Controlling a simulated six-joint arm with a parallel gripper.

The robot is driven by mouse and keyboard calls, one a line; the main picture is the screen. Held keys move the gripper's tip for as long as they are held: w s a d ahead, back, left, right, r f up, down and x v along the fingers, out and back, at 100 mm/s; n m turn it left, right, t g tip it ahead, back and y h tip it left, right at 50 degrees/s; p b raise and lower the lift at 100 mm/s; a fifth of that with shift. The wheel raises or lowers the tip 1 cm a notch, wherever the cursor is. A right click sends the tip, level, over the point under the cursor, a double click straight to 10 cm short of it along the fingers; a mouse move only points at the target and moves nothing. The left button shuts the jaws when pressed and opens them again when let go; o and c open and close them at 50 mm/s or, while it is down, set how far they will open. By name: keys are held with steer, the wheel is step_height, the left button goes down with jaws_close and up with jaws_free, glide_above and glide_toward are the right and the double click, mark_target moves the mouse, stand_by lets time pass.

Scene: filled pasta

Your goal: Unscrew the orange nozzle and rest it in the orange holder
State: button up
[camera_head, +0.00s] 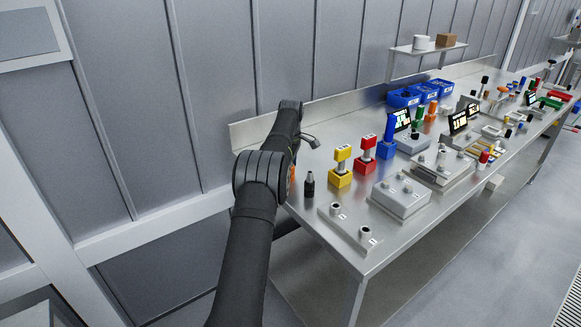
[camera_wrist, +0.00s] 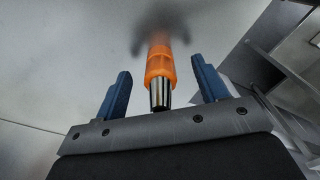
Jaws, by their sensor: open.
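An orange nozzle (camera_wrist: 159,66) with a ribbed metallic end shows in the wrist view. It stands between the two blue fingers of my gripper (camera_wrist: 161,68), with a visible gap on each side. The fingers are open and hold nothing. The far end of the nozzle fades into a dark blurred shadow on the grey surface. In the head view, a sliver of orange (camera_head: 292,179) shows beside my arm, mostly hidden by it. An orange piece (camera_head: 430,112) stands farther along the bench beside a green one; I cannot tell whether it is the holder.
A black conical piece (camera_head: 309,185) stands near the bench's left end. Yellow (camera_head: 341,178) and red (camera_head: 365,163) stands, a blue one (camera_head: 387,150), and grey fixtures (camera_head: 401,196) crowd the metal bench (camera_head: 385,246). Blue bins (camera_head: 403,98) line the back by the wall.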

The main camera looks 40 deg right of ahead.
steer(key=shift+r, duration=3.45)
steer(key=shift+f, duration=0.1)
step_height(320, 180, down, 6)
steer(key=shift+f, duration=0.2)
steer(key=shift+r, duration=0.25)
step_height(320, 180, up, 8)
steer(key=shift+r, duration=0.1)
steer(key=w+a+f+m, duration=0.1)
steer(key=w+a+f, duration=0.2)
steer(key=a, duration=0.5)
steer(key=w+a+f+m, duration=0.1)
steer(key=w+a+f, duration=0.1)
steer(key=a+f, duration=0.4)
steer(key=w+a+f+m, duration=0.2)
steer(key=w+a+f, duration=0.1)
steer(key=a, duration=0.9)
steer(key=shift+w+a+f, duration=0.25)
steer(key=shift+w+f, duration=0.05)
steer(key=shift+f, duration=0.6)
